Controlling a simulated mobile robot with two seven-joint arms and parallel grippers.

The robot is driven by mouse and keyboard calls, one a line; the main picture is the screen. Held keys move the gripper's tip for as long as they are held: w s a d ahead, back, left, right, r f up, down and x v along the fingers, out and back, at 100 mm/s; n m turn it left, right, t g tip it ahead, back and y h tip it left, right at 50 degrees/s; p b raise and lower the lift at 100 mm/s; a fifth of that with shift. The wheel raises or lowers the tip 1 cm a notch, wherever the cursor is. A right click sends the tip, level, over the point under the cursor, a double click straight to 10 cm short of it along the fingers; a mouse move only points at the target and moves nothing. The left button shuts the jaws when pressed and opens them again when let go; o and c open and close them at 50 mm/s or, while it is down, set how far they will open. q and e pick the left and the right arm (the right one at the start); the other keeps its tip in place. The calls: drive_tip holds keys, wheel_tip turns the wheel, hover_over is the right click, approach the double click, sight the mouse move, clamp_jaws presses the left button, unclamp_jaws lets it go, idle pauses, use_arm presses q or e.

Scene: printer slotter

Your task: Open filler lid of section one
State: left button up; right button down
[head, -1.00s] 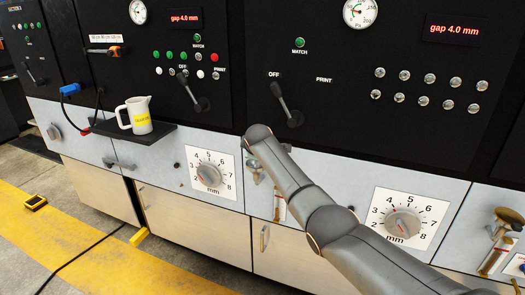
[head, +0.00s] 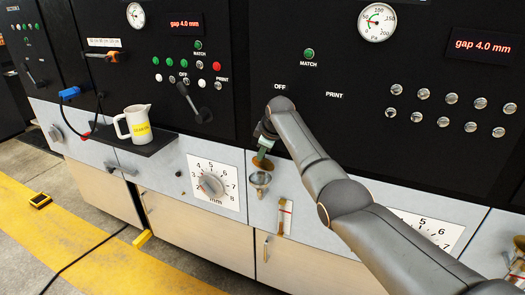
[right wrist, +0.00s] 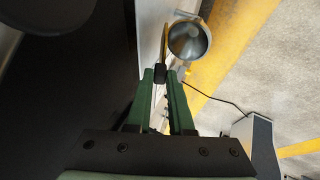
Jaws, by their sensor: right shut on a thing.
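The filler of the middle panel is a small metal cup (head: 260,181), and its open funnel mouth shows in the right wrist view (right wrist: 188,41). Its brass lid (head: 263,163) stands tilted up above and beside the mouth; in the right wrist view the lid (right wrist: 167,45) shows edge-on at the left of the cup. My right gripper (head: 265,148) is just above the cup, partly hidden by my forearm. In the right wrist view its green fingers (right wrist: 160,76) are shut on a small dark knob of the lid. My left gripper is not in view.
A white jug (head: 138,123) stands on a black shelf (head: 155,145) to the left. A gap dial (head: 211,186) is left of the filler, and a sight gauge (head: 285,216) is below it. Another filler (head: 515,265) is at far right. Levers and buttons are above.

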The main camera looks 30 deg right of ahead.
drive_tip(key=c, duration=0.8)
unclamp_jaws()
drive_tip(key=b+v, duration=0.1)
drive_tip(key=v, duration=1.1)
drive_tip(key=shift+s+r+b, duration=0.15)
drive_tip(key=shift+s+b, duration=0.05)
drive_tip(key=shift+b, duration=0.2)
